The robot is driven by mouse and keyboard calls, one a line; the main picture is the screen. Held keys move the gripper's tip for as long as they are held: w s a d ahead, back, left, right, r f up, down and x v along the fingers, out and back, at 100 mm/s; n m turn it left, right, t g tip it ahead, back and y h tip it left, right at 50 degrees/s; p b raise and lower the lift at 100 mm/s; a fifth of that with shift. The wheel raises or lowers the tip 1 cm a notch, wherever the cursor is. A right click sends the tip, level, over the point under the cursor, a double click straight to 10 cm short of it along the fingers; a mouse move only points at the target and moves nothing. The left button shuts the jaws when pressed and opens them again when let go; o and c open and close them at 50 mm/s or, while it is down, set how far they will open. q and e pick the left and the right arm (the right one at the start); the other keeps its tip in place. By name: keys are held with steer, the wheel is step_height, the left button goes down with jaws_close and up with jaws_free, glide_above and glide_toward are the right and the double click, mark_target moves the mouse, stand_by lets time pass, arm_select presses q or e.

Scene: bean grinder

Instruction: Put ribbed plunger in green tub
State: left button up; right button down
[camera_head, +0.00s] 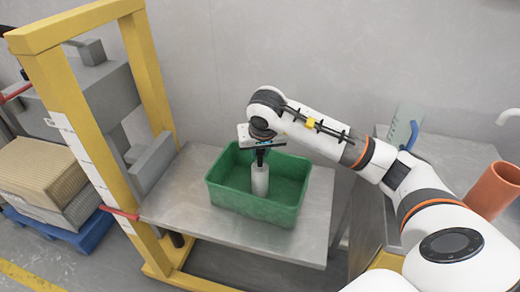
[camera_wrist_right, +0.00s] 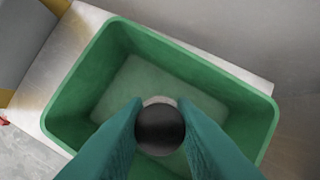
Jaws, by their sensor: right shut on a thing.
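The green tub (camera_head: 230,197) stands on the metal table in the head view, and its rim and floor fill much of the right wrist view (camera_wrist_right: 80,77). My right gripper (camera_head: 261,158) points down over the tub. It is shut on the ribbed plunger (camera_head: 260,181), a pale grey cylinder held upright. In the right wrist view the plunger's dark round end (camera_wrist_right: 160,129) sits between the two fingers. The plunger's lower part is within the tub's outline; I cannot tell if it touches the floor. The left gripper is not in view.
The metal table (camera_head: 174,205) has bare room left of the tub. A yellow frame (camera_head: 95,125) with a grey press stands at the left. At the right, a second metal surface holds an orange-brown cylinder (camera_head: 493,190) and a clear container with a blue handle (camera_head: 408,128).

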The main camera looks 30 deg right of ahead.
steer(key=c, duration=1.2)
jaws_free()
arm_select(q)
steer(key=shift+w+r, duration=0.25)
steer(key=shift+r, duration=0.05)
arm_select(e)
steer(key=shift+r, duration=0.15)
arm_select(q)
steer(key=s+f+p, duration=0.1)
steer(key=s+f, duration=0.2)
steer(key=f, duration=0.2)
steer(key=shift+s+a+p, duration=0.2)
steer(key=shift+p, duration=0.2)
arm_select(e)
steer(key=v, duration=1.2)
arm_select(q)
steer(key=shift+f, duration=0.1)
